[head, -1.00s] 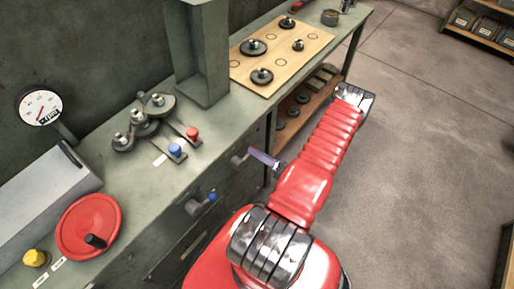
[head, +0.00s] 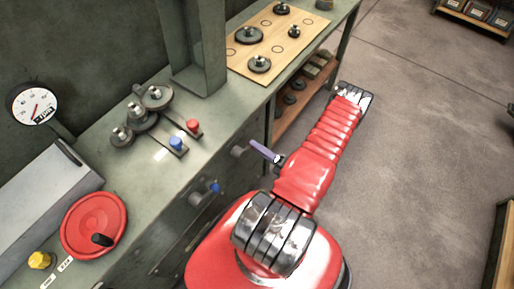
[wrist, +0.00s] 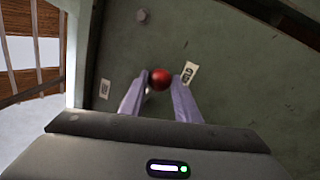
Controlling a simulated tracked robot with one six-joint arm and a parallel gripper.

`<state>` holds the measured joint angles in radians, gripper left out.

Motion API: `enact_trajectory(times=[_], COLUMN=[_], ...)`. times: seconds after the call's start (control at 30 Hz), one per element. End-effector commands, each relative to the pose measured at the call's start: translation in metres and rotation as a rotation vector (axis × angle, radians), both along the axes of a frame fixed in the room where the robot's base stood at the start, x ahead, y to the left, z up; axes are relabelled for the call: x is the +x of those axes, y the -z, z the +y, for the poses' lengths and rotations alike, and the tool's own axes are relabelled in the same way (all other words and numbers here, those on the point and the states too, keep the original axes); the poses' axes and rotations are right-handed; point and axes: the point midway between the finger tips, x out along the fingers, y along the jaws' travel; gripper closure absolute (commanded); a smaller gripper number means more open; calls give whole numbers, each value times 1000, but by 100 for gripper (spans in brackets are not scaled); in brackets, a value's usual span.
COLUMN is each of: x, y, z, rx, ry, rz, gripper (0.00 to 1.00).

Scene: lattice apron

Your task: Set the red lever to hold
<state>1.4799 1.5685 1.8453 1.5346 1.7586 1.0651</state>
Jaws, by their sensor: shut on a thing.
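The red lever's round knob (wrist: 161,79) sits between my gripper's (wrist: 164,82) two purple fingers in the wrist view, against a green panel. The left finger touches it; the right finger is close against its other side. One white label (wrist: 189,73) is right of the knob, its turned lettering hard to read, and another (wrist: 105,89) is at left. Which label the lever points to is unclear. In the head view my gripper (head: 263,152) is at the bench front beside a grey lever mount (head: 238,151); the knob is hidden there.
A blue-knobbed lever (head: 213,187) is on the bench front, left of my gripper. Red (head: 193,127) and blue (head: 176,143) knobs, a red handwheel (head: 93,226) and a gauge (head: 33,104) are on or above the bench.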

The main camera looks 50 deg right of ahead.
Motion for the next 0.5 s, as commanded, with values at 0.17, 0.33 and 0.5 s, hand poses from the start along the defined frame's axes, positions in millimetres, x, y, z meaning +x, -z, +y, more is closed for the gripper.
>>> enact_trajectory(times=[0.17, 0.33, 0.5], x=[1, 1, 1], y=[2, 2, 1], z=[-1, 0, 0], rx=[-3, -3, -3], ry=[2, 0, -1], rz=[9, 6, 5], gripper=[67, 55, 53])
